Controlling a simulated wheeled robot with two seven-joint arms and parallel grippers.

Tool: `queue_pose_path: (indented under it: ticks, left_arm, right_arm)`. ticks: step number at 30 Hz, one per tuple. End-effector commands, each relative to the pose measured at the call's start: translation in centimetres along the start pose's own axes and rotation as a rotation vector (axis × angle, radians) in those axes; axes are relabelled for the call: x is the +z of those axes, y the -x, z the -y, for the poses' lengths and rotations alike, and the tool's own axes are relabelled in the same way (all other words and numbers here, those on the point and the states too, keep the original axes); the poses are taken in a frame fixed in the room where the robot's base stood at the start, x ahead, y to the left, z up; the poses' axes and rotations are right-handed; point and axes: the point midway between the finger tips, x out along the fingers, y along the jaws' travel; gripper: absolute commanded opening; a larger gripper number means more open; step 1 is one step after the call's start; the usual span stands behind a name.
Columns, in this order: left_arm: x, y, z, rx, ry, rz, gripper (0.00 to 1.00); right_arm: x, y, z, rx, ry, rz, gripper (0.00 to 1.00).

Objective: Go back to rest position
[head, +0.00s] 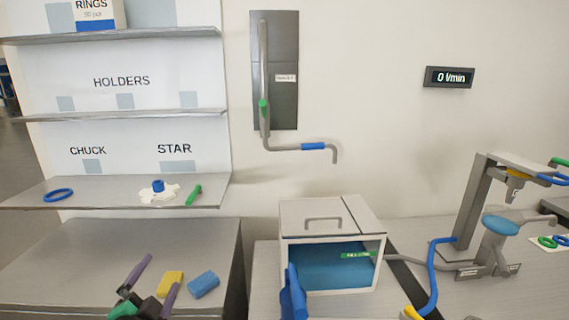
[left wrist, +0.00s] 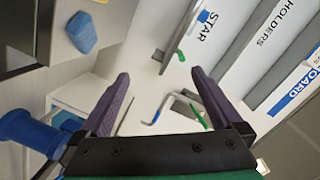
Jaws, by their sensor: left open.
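My left gripper (head: 153,282) is in the lower left of the head view, above the grey cabinet top. Its two purple fingers are spread apart with nothing between them. In the left wrist view the open fingers (left wrist: 160,88) also show empty, facing the wall and shelves. My right gripper cannot be made out in the head view. A blue part (head: 293,294) rises at the bottom centre in front of the white box; I cannot tell what it belongs to.
A yellow block (head: 170,284) and a blue block (head: 204,285) lie on the cabinet top (head: 60,262). The open-fronted white box (head: 332,213) stands at centre. Shelves (head: 100,192) hold a blue ring (head: 58,195) and a green piece (head: 194,195). A bent pipe (head: 285,148) juts from the wall.

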Motion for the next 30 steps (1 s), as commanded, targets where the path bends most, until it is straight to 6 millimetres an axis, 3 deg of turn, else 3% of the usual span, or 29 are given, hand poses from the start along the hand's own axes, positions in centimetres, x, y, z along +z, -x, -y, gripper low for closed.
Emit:
queue_pose_path:
  ticks: [1, 3, 6, 12, 17, 24, 30]
  left_arm:
    - [2.8, 1.0, -2.6, 0.084, 0.128, 0.127, 1.00]
    - [5.9, 2.9, -6.2, 0.200, 0.274, 0.292, 1.00]
    - [8.5, 6.1, -10.6, 0.344, 0.419, 0.476, 1.00]
    - [10.5, 12.7, -17.2, 0.592, 0.605, 0.749, 1.00]
    - [10.5, 18.0, -20.9, 0.772, 0.698, 0.922, 1.00]
    - [15.3, 15.7, -29.1, 0.786, 0.671, 0.950, 1.00]
    - [20.9, 16.4, -37.4, 0.812, 0.650, 0.986, 1.00]
  right_arm:
    - [0.0, 0.0, 0.0, 0.000, 0.000, 0.000, 0.00]
    - [0.0, 0.0, 0.0, 0.000, 0.000, 0.000, 0.00]
    - [0.0, 0.0, 0.0, 0.000, 0.000, 0.001, 0.00]
    - [0.0, 0.0, 0.0, 0.000, 0.000, 0.000, 0.00]
    - [0.0, 0.0, 0.0, 0.000, -0.001, 0.000, 0.00]
    - [0.0, 0.0, 0.0, 0.000, -0.001, 0.000, 0.00]
    - [-0.1, 0.0, 0.0, 0.000, -0.001, -0.001, 0.00]
